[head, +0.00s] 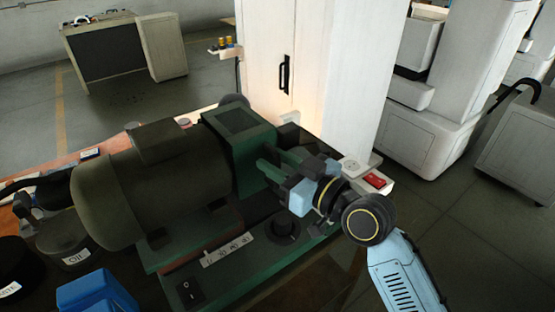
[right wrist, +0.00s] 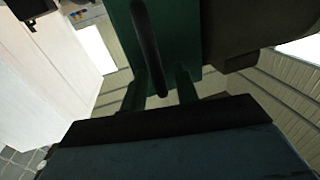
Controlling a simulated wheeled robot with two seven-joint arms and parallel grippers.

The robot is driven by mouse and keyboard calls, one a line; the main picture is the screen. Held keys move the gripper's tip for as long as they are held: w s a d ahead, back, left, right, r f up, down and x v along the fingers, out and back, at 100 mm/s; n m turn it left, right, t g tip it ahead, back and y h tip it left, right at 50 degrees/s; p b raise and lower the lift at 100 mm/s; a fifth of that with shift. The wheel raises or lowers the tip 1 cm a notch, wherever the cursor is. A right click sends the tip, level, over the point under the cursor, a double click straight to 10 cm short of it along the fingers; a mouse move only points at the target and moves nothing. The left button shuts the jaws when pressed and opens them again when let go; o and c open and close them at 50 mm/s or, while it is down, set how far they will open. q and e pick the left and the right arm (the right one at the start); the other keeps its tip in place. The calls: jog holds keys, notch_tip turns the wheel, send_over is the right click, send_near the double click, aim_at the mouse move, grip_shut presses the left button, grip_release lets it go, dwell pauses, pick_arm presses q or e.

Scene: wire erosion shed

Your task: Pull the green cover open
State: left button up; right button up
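The green cover (head: 240,137) is a box-like housing at the right end of a dark motor-driven machine, and it looks closed. In the right wrist view the green cover (right wrist: 182,35) fills the upper middle, with a dark curved handle (right wrist: 148,45) in front of it. My right gripper (head: 272,165) reaches in from the right against the front of the cover. In the right wrist view its two fingers (right wrist: 162,82) stand apart, with the lower end of the handle between them. I cannot tell whether they touch it. My left gripper is not in view.
The dark motor (head: 150,185) fills the machine's left side. A switch (head: 189,291) and a label strip (head: 228,250) are on its front. A blue object (head: 97,292) is at the lower left. A white cabinet (head: 340,75) stands behind. Open floor (head: 470,240) lies to the right.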

jog(key=shift+c, duration=0.2)
grip_shut()
